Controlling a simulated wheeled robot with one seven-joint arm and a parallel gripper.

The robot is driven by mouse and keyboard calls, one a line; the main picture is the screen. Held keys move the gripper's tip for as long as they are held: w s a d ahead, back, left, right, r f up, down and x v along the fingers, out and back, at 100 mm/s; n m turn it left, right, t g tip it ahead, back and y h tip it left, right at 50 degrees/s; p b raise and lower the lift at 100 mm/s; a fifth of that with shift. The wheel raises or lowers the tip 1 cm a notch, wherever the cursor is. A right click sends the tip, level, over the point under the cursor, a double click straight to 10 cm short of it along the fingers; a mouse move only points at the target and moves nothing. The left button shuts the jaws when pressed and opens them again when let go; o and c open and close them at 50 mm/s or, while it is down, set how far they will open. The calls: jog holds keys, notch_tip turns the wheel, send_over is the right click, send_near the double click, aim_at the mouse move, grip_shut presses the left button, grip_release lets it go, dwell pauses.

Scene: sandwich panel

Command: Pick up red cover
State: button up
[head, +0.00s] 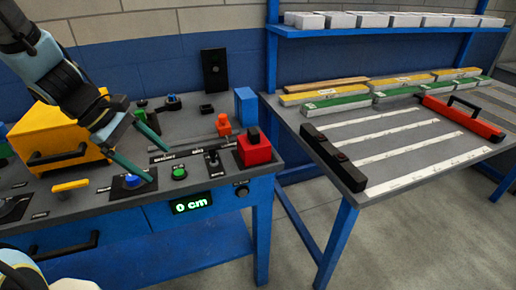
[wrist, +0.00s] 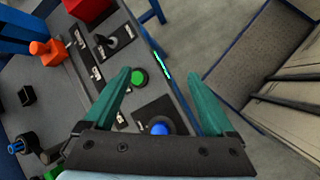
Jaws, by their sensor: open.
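A red box-shaped piece (head: 254,150) with a black part on top sits near the right end of the left workbench. I take it as the red cover. Part of it shows at the top of the wrist view (wrist: 88,8). My gripper (head: 161,165) is open and empty, to the left of the red piece and apart from it, pointing down over the panel. In the wrist view my gripper (wrist: 158,72) has its teal fingers spread, with a green button (wrist: 139,78) and a blue button (wrist: 159,129) showing between them.
A small lever (head: 212,158) and a green button (head: 179,173) lie between my gripper and the red piece. An orange-red part (head: 223,124) and blue block (head: 245,105) stand behind. A yellow box (head: 62,135) is left. A long red bar with handle (head: 463,118) lies on the right table.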

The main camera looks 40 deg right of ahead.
aim_at(263, 138)
jog(key=d+n+h, duration=0.2)
jog(key=d, duration=0.6)
jog(key=s+d+f+n+g+h+b, duration=0.1)
jog(key=d+n+h, duration=0.1)
jog(key=d, duration=0.6)
jog(key=s+d+n+h, duration=0.1)
jog(key=d+n+h, duration=0.2)
jog(key=d, duration=0.5)
jog(key=shift+s+d+f+n+g, duration=0.1)
jog(key=shift+d+f+n+g, duration=0.1)
jog(key=shift+d+n+g, duration=0.2)
jog(key=shift+f+p+x, duration=0.2)
jog(key=shift+p+x, duration=0.3)
jog(key=shift+x, duration=1.1)
jog(key=shift+f+p+x, duration=0.15)
jog(key=shift+p+x, duration=0.35)
jog(key=shift+x, duration=1.15)
jog(key=shift+a, duration=0.15)
jog(key=shift+c, duration=0.2)
grip_shut()
